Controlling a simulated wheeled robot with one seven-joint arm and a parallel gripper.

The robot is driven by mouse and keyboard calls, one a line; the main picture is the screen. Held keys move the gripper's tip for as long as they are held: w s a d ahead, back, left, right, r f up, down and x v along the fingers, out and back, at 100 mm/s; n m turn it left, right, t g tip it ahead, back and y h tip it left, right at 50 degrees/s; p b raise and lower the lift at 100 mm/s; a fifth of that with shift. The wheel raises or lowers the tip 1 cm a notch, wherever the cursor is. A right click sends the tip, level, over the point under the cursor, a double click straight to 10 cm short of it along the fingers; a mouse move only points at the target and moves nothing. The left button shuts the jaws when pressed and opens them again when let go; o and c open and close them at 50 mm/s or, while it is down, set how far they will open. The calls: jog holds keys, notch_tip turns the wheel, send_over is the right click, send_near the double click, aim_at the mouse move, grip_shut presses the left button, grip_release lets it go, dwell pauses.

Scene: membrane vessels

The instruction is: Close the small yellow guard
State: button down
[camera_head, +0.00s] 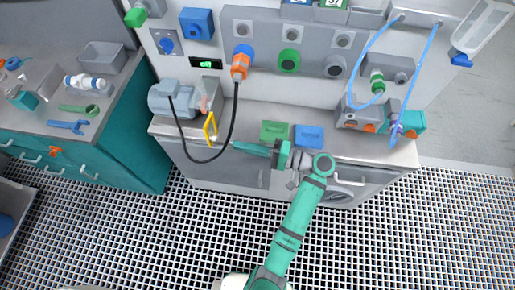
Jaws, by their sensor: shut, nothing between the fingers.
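The small yellow guard (210,128) is a thin yellow frame standing tilted at the front right of the grey-blue motor (172,100) on the workbench. I cannot tell how it is hinged, and its exact position against the motor's shaft end is too small to make out. My gripper (237,146) is at the bench's front edge, pointing left toward the guard. Its fingers are together and empty. Its tip is a little right of and below the guard, with a small gap in the picture.
A black cable (216,157) loops from the motor past the guard to an orange plug (239,66) on the wall panel. Green (273,131) and blue (309,136) pieces lie on the bench behind my gripper. A teal tool bench (128,150) stands left; grated floor (170,240) lies open in front.

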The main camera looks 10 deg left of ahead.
aim_at(217, 141)
jog(key=shift+w+a, duration=0.2)
jog(key=shift+a, duration=1.05)
jog(key=shift+w+a, duration=0.15)
jog(key=shift+a, duration=1.1)
